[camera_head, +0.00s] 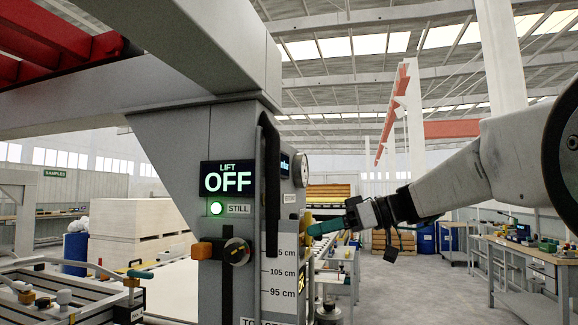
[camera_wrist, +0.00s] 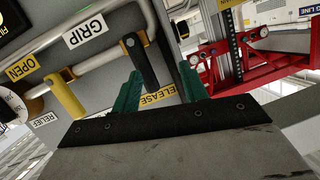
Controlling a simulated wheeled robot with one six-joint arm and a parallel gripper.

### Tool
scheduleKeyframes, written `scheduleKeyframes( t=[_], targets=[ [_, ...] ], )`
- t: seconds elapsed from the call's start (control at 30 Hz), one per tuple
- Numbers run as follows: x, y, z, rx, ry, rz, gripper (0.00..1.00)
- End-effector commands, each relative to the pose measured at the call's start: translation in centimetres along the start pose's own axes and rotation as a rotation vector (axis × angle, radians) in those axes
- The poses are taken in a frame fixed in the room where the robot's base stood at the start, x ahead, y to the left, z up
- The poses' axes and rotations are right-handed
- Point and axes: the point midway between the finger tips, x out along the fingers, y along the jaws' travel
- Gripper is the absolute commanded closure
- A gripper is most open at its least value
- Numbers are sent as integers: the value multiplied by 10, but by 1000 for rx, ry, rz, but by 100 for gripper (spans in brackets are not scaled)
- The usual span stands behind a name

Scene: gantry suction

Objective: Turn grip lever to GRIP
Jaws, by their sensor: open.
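In the wrist view, a black lever handle (camera_wrist: 141,62) stands out from a grey panel, between a GRIP label (camera_wrist: 86,31) at upper left and a RELEASE label (camera_wrist: 157,94) beside its lower end. The handle's lower end lies by the RELEASE label. My gripper (camera_wrist: 160,68) is open, its two green fingers apart with the handle's lower part between or just beyond them; contact cannot be told. In the head view my gripper (camera_head: 314,229) is at the right side of the grey column (camera_head: 185,150), where the lever is hidden.
A yellow lever (camera_wrist: 66,96) sits left of the black handle, near the OPEN label (camera_wrist: 22,68) and RELIEF label (camera_wrist: 44,119). A bent pipe runs above. A red frame (camera_wrist: 250,60) stands at right. The column's display (camera_head: 228,180) reads LIFT OFF. A workbench (camera_head: 525,265) stands at right.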

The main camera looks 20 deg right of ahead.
Motion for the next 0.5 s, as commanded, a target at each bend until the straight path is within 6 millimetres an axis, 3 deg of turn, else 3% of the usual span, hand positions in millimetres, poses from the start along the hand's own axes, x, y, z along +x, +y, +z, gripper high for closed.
scheduleKeyframes(
  t=[0.5],
  targets=[
    [-8, -10, 1, 54, -630, 17, 56]
  ],
)
